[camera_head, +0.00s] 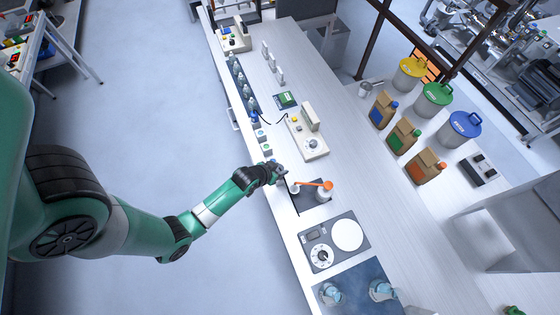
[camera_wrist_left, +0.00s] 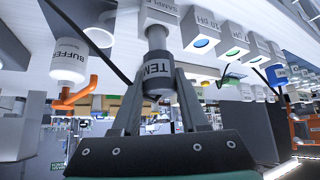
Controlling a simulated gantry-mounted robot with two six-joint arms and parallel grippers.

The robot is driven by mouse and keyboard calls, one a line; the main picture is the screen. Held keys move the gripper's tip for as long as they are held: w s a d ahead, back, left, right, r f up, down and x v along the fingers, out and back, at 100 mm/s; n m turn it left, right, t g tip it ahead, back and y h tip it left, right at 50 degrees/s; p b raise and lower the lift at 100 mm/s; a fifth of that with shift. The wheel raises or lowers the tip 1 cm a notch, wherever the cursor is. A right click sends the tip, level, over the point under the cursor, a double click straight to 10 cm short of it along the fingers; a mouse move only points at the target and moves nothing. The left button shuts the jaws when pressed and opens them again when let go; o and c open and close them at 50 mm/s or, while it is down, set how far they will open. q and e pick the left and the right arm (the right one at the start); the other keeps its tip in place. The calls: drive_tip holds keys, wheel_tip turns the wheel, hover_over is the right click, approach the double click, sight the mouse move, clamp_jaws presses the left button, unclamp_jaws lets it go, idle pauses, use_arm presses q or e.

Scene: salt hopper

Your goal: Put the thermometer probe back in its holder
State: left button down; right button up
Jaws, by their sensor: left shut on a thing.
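My left gripper (camera_head: 280,174) is at the left edge of the bench, beside the dark mat. In the left wrist view its two fingers (camera_wrist_left: 160,84) are closed on the dark cylindrical thermometer probe (camera_wrist_left: 157,72), whose band reads "TEM". A grey neck runs from the band toward a pale block (camera_wrist_left: 159,12); I cannot tell whether they touch. In the head view the probe is mostly hidden by the gripper. I cannot make out for sure which block is the probe's holder. My right gripper is not in view.
A white buffer bottle (camera_wrist_left: 68,62) with an orange spout stands close by; a bottle with an orange spout (camera_head: 325,192) stands on the dark mat (camera_head: 308,205). Small labelled blocks (camera_head: 266,148) line the bench edge. A meter (camera_head: 308,143) and stirrer plate (camera_head: 322,254) are near.

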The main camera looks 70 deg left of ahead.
use_arm(q)
drive_tip(key=shift+r+p, duration=2)
drive_tip(key=shift+r, duration=0.2)
